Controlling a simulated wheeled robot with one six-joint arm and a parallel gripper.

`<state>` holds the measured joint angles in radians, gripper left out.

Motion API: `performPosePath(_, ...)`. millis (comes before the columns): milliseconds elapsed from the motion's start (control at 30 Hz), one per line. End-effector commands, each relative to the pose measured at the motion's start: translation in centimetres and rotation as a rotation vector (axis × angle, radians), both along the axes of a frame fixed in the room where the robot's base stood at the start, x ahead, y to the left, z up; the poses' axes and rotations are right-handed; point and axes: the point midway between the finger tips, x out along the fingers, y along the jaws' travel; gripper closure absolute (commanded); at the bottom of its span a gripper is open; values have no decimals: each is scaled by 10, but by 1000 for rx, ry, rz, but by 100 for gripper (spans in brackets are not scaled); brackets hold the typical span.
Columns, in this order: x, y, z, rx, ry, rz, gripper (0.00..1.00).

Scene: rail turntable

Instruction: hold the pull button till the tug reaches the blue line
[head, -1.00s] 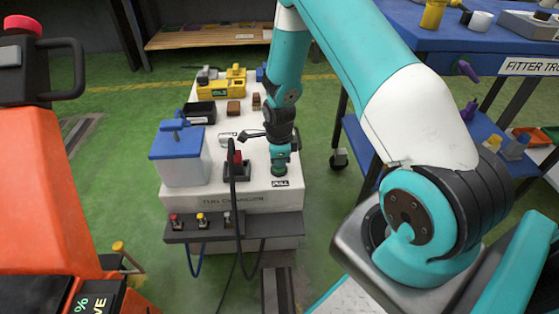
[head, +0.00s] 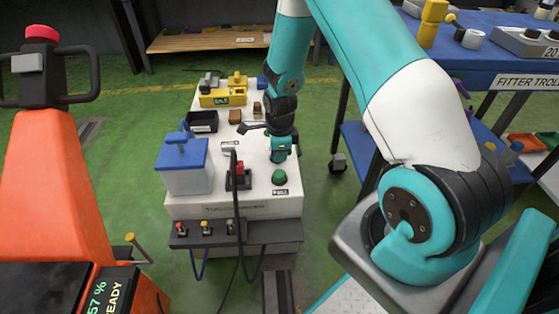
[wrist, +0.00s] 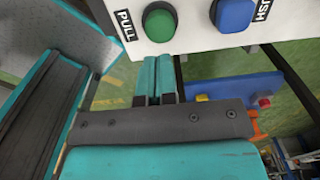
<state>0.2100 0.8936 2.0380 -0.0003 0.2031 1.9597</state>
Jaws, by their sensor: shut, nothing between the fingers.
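The green pull button (head: 279,177) sits on the white top of the charger cabinet, above a PULL label. In the wrist view the pull button (wrist: 159,21) is uncovered, with a blue button (wrist: 233,12) to its right. My gripper (head: 280,158) is shut and empty. Its teal fingertips (wrist: 157,60) are apart from the pull button in the wrist view. An orange machine (head: 45,190) with a tiller handle, apparently the tug, stands at the left of the head view. Its display (head: 104,300) reads 57 % and READY. I cannot make out a blue line.
The cabinet carries a blue-lidded box (head: 185,165), a red switch (head: 239,170) with a black cable, and a yellow case (head: 222,97). A dark shelf (head: 200,241) with small knobs juts from its front. The blue fitter trolley (head: 465,60) stands at the right.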

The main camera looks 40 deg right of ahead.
Motion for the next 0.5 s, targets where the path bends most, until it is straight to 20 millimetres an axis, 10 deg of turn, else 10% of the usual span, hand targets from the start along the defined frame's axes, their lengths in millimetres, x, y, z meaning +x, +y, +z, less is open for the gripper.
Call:
performPosePath(200, 1, 0, 48, -1, -4, 0, 100)
performPosePath(500, 1, 0, 68, -1, -3, 0, 100)
